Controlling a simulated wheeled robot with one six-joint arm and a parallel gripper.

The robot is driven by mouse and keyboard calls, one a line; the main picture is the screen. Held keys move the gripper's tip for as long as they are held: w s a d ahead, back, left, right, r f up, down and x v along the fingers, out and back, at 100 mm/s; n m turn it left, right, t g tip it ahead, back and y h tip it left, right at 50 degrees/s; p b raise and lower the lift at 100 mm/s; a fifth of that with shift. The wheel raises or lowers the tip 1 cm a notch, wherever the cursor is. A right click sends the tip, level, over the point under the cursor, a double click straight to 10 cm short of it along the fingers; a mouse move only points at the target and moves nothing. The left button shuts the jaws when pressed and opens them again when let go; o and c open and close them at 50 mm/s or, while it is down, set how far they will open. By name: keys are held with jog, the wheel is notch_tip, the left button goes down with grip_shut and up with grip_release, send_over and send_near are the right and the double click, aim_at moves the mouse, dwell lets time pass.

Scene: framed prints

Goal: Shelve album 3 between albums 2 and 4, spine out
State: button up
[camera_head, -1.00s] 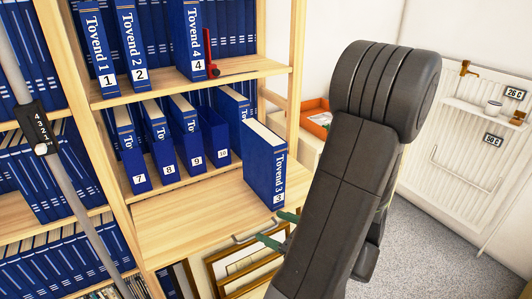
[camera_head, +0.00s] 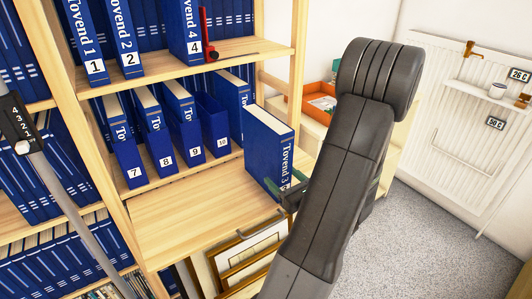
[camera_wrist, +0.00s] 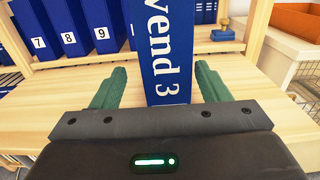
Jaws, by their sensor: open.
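Album 3 (camera_head: 268,150), blue with white lettering, stands upright on the wooden ledge (camera_head: 190,222), spine towards me. Its spine also shows in the wrist view (camera_wrist: 165,50). My gripper (camera_head: 291,192) is open at the lower part of the spine. In the wrist view its green fingers (camera_wrist: 160,88) stand on either side of album 3, with a gap on both sides. Album 2 (camera_head: 121,35) and album 4 (camera_head: 188,30) stand on the shelf above with an empty gap between them. Album 1 (camera_head: 86,40) is left of album 2. The spine's bottom is partly hidden by my gripper.
A red bookend (camera_head: 209,38) stands right of album 4. Albums 7 (camera_head: 125,160), 8 (camera_head: 158,140) and others fill the shelf behind the ledge. A wooden upright (camera_head: 297,60) bounds the shelves on the right. Framed prints (camera_head: 250,255) stand below the ledge.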

aim_at(266, 153)
jog(key=shift+w+d+x, duration=0.1)
jog(key=shift+d+x, duration=0.05)
jog(key=shift+x, duration=1.25)
jog(key=shift+w+d+x, duration=0.1)
jog(key=shift+d+x, duration=0.05)
jog(key=shift+x, duration=1.25)
grip_shut()
